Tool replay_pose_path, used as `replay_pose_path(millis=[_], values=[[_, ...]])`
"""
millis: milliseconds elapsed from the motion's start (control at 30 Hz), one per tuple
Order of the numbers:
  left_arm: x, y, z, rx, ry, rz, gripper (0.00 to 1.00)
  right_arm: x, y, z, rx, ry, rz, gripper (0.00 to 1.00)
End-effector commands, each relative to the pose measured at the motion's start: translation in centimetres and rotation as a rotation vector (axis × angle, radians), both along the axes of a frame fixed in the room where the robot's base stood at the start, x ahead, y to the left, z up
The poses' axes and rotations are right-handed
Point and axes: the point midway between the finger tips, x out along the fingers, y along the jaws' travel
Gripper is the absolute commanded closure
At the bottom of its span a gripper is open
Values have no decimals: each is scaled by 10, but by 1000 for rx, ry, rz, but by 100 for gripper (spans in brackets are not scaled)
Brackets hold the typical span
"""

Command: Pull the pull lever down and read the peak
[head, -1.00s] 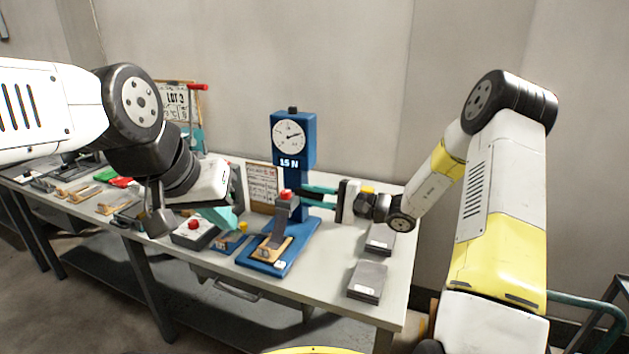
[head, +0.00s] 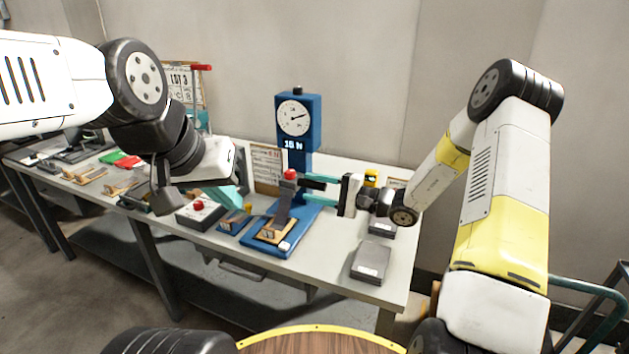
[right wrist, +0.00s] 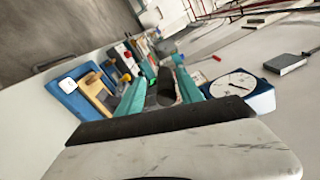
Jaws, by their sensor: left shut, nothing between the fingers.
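The blue tester (head: 294,136) stands on the bench with a round white dial (head: 294,118), its needle pointing right and slightly up. The small lit display (head: 293,144) below it seems to read 15 or 16 N. My left gripper (head: 232,198) is shut and empty, left of the lever.
A grey box with a red button (head: 199,212) sits left of the tester's base. Dark grey blocks (head: 371,262) lie on the right of the bench. A clipboard (head: 266,170) stands behind the lever. Several small tools crowd the left; bare bench top lies front right.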

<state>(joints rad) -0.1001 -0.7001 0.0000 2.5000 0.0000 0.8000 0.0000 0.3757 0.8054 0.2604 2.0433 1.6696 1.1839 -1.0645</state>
Motion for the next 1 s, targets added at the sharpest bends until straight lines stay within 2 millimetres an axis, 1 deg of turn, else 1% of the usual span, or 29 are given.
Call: replay_pose_path(millis=[233,333,467,600,700,833,1000], values=[[0,0,0,0,0,0,100,0,0,3,3,-5,1,57],[0,0,0,0,0,0,100,-1,-5,3,3,-7,0,57],[0,0,0,0,0,0,100,-8,-22,3,3,-5,-2,57],[0,0,0,0,0,0,100,-17,-45,3,2,-5,-3,57],[0,0,0,0,0,0,100,-23,-59,2,1,-5,-3,57],[0,0,0,0,0,0,100,-28,-69,2,3,-3,0,57],[0,0,0,0,0,0,100,-29,-72,2,2,-3,0,57]])
